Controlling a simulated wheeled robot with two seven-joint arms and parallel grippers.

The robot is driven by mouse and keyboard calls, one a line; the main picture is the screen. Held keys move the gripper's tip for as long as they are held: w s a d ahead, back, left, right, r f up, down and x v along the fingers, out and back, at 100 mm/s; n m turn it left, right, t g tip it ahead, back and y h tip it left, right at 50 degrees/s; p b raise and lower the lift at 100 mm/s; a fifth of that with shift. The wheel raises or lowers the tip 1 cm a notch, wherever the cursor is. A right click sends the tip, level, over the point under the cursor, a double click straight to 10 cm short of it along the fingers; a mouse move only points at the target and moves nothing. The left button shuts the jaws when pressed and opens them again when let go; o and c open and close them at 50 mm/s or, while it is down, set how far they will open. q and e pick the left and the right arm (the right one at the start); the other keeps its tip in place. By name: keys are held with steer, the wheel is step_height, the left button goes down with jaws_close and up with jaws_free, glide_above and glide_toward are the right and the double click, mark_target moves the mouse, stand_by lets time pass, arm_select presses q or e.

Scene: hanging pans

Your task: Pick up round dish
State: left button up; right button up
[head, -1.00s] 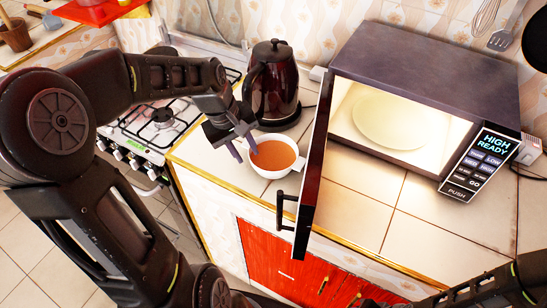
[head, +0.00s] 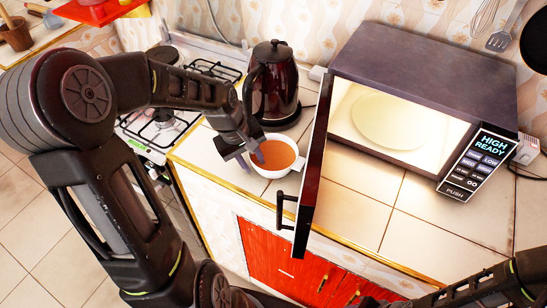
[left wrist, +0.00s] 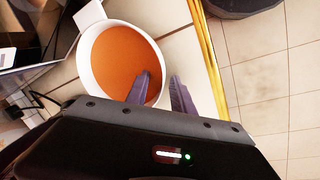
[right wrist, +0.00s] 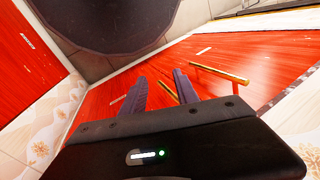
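The round dish (head: 293,168) is a white bowl of orange-brown liquid, upright on the tiled counter between the kettle and the open microwave door. It also shows in the left wrist view (left wrist: 84,68). My left gripper (head: 250,157) is at the bowl's left rim with its fingers apart. In the left wrist view (left wrist: 160,76) one finger is over the liquid and the other outside the rim, with the rim between them. I cannot tell whether they touch it. My right gripper (right wrist: 160,75) is open and empty before the red cabinet fronts.
The microwave (head: 425,75) stands at right, its door (head: 313,165) open toward the counter's front, with a pale round plate (head: 390,120) inside. A dark kettle (head: 272,85) stands behind the bowl. A gas stove (head: 165,125) is at left. Counter right of the door is clear.

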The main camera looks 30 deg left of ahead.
arm_select(q)
steer(key=shift+c, duration=0.2)
jaws_close()
stand_by(1.3)
